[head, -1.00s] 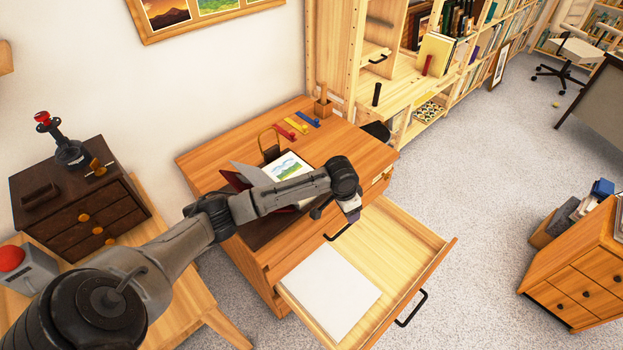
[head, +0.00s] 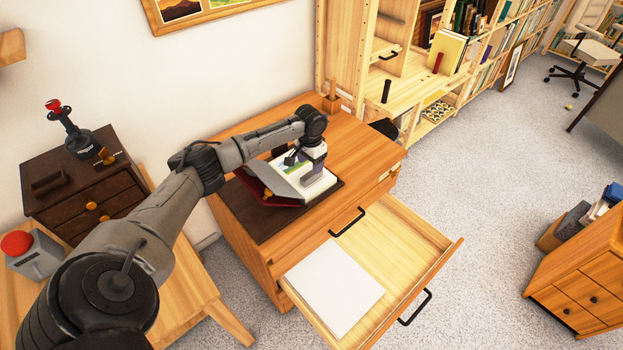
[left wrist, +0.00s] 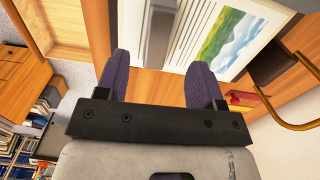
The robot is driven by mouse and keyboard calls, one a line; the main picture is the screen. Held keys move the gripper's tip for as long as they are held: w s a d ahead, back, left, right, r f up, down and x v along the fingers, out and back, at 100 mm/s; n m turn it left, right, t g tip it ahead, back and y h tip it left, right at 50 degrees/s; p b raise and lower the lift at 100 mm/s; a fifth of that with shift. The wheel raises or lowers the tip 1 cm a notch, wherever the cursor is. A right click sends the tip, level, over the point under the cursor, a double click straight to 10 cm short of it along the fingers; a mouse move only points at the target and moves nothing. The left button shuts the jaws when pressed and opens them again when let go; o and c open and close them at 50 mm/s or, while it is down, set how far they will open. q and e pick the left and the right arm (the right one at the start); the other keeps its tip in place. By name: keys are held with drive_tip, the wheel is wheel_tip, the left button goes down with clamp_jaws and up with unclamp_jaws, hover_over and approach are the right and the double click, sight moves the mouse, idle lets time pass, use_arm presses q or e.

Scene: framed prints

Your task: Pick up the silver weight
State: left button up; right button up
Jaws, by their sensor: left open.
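A grey, silver-looking bar (left wrist: 159,38), which looks like the silver weight, lies at the top middle of the left wrist view, on or against the white-bordered landscape print (left wrist: 232,38). It is ahead of my finger gap and apart from the fingers. My left gripper (head: 309,178) has purple fingers and is over the print on the desk. It is open, and nothing shows between its fingers (left wrist: 157,85) but the wooden desk top beyond. My right gripper is out of view.
A brass-coloured loop (left wrist: 290,122) stands close on the right in the wrist view. The open drawer (head: 395,255) juts out in front, holding a white sheet (head: 330,287).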

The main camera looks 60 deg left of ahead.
sight(310, 174)
use_arm(q)
drive_tip(key=shift+s+d+f+b, duration=0.1)
drive_tip(key=shift+f+b, duration=0.5)
drive_tip(key=shift+f, duration=0.95)
drive_tip(key=shift+s+d+f+b, duration=0.1)
drive_tip(key=shift+f+b, duration=0.45)
drive_tip(key=shift+f, duration=0.95)
drive_tip(key=shift+a, duration=0.1)
drive_tip(key=shift+c, duration=0.4)
drive_tip(key=c, duration=0.3)
drive_tip(key=shift+r, duration=0.1)
clamp_jaws()
